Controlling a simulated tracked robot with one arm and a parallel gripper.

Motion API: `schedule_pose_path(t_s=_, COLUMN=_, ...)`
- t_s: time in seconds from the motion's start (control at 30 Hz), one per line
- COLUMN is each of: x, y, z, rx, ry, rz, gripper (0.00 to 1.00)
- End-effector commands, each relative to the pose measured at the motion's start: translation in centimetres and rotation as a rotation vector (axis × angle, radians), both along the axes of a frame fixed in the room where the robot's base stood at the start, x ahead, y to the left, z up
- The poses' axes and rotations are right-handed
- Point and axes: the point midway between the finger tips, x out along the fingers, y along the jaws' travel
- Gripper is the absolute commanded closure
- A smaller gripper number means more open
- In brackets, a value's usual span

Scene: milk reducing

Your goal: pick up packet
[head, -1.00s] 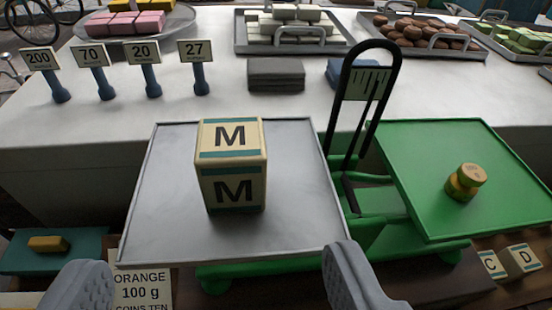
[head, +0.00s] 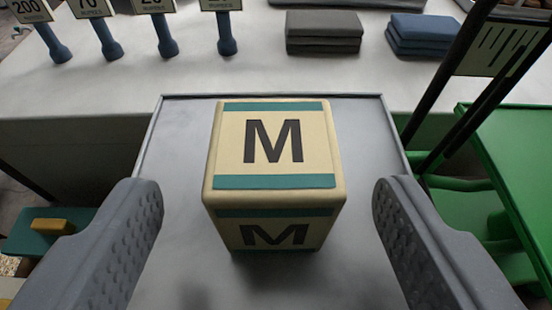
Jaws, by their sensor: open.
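The packet (head: 272,150) is a cream block with teal bands and a black letter M on its top and front faces. It stands upright on the grey metal scale pan (head: 365,125), near the middle of the view. My gripper (head: 268,205) is open, with one grey ridged finger on the left and one on the right. The packet lies between and slightly beyond the fingertips, with a clear gap on both sides. The lower front of the packet is in shadow.
Behind is a white counter (head: 180,85) with signs on blue stands (head: 226,35), a grey cloth stack (head: 323,32) and a blue cloth stack (head: 425,35). A teal tray (head: 25,235) is at lower left.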

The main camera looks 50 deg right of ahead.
Motion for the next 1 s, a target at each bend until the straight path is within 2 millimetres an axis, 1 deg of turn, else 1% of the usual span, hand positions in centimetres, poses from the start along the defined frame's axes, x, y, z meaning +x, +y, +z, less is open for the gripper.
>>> schedule_pose_path(t_s=0.4, x=2.2, y=-2.8, z=-2.0, rx=0.002, ry=0.000, rz=0.001, gripper=0.34)
schedule_pose_path(t_s=0.53, x=2.4, y=-3.2, z=-2.2, rx=0.001, ry=0.000, rz=0.001, gripper=0.34)
schedule_pose_path(t_s=0.73, x=2.5, y=-3.2, z=-2.2, rx=0.000, ry=0.000, rz=0.001, gripper=0.34)
schedule_pose_path(t_s=0.77, x=2.5, y=-3.2, z=-2.2, rx=0.000, ry=0.000, rz=0.001, gripper=0.42)
schedule_pose_path(t_s=0.8, x=2.5, y=-3.2, z=-2.2, rx=0.000, ry=0.000, rz=0.001, gripper=0.53)
schedule_pose_path(t_s=0.87, x=2.5, y=-3.2, z=-2.2, rx=0.000, ry=0.000, rz=0.001, gripper=0.70)
schedule_pose_path(t_s=0.9, x=2.5, y=-3.2, z=-2.2, rx=0.000, ry=0.000, rz=0.001, gripper=0.81)
schedule_pose_path(t_s=0.93, x=2.5, y=-3.2, z=-2.2, rx=0.000, ry=0.000, rz=0.001, gripper=0.83)
schedule_pose_path(t_s=0.97, x=2.5, y=-3.2, z=-2.2, rx=0.000, ry=0.000, rz=0.001, gripper=0.83)
schedule_pose_path(t_s=1.0, x=2.5, y=-3.2, z=-2.2, rx=0.000, ry=0.000, rz=0.001, gripper=0.87)
